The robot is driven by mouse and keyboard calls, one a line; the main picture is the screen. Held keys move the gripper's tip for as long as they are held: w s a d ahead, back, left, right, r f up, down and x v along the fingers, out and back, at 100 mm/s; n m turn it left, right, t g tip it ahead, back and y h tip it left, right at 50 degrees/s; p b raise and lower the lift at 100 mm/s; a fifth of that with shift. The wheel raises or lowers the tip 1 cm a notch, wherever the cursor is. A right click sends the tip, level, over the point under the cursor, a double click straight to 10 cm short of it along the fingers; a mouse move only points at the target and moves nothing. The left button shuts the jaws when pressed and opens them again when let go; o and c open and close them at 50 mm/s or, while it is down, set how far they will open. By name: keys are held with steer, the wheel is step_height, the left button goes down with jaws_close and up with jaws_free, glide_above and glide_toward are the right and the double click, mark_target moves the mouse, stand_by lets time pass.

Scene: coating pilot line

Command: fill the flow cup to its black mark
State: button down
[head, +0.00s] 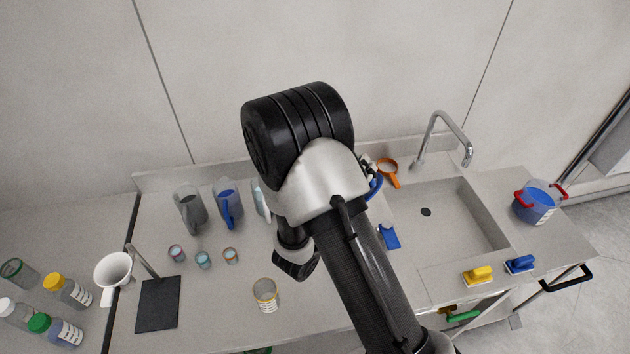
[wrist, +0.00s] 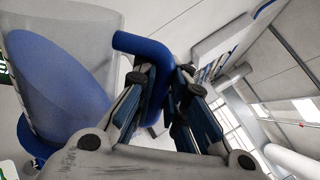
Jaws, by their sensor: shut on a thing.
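In the wrist view my gripper (wrist: 163,88) is shut on the blue handle of a clear jug (wrist: 65,35). Blue liquid (wrist: 60,85) shows inside the jug. A white cup (head: 113,268), which looks like the flow cup, is at the left beside a stand with a dark base plate (head: 158,304). Its black mark and contents cannot be made out.
A grey jug (head: 189,212) and a blue-handled jug (head: 228,203) stand at the back. Several small tins (head: 203,259) and a glass beaker (head: 266,294) stand in front. Bottles (head: 67,291) are at the far left. A sink (head: 448,220) is at right.

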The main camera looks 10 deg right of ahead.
stand_by(0.3)
steer(key=shift+s+d+f+m+g+b, duration=0.3)
steer(key=shift+d+m+b, duration=0.25)
steer(key=shift+m, duration=0.25)
steer(key=shift+s+d+f+m+g+b, duration=0.2)
steer(key=shift+s+d+f+m+b, duration=0.25)
steer(key=shift+m, duration=0.35)
steer(key=s+d+f+m+g+y+b, duration=0.1)
steer(key=s+d+f+m+b, duration=0.2)
steer(key=f+m+b, duration=0.3)
steer(key=shift+d+f+m+g+b, duration=0.3)
steer(key=shift+d+m+b, duration=0.2)
steer(key=shift+d+b, duration=0.15)
